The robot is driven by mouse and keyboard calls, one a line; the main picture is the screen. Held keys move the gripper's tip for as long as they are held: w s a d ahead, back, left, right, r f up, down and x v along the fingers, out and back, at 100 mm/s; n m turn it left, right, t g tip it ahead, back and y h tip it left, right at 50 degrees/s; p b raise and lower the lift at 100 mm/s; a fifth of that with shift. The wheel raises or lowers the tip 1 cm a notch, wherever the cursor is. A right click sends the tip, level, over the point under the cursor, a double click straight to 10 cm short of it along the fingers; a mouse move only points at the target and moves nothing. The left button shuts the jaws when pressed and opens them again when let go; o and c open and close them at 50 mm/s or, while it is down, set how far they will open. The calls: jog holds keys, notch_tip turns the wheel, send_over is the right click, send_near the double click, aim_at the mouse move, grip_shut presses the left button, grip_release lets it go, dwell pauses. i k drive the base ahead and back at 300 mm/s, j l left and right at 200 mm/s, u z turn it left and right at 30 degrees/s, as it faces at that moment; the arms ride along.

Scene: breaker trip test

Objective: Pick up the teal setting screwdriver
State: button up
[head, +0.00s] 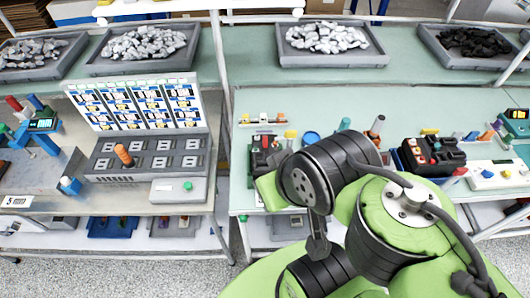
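A small teal upright piece (344,124), possibly a handle, stands on the right-hand bench behind my arm. I cannot tell whether it is the teal setting screwdriver, as its lower part is hidden. My green and black arm fills the lower middle and right, folded in front of the right-hand bench. My gripper cannot be made out, so whether it is open or shut does not show.
A breaker test panel (150,155) with an orange handle (123,155) sits on the left-hand bench. A black and red device (432,155) stands right of my arm. Grey trays of parts (333,60) line the back shelf. A white post (220,70) separates the benches.

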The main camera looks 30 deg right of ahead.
aim_at(346, 124)
jog(key=z, duration=0.45)
jog(key=k+l+z, duration=0.1)
jog(key=z, duration=0.35)
jog(key=k+z, duration=0.1)
jog(key=z, duration=0.35)
jog(key=i+l+u, duration=0.15)
jog(key=l+u, duration=0.3)
jog(key=i+l+u, duration=0.1)
jog(key=l+u, duration=0.3)
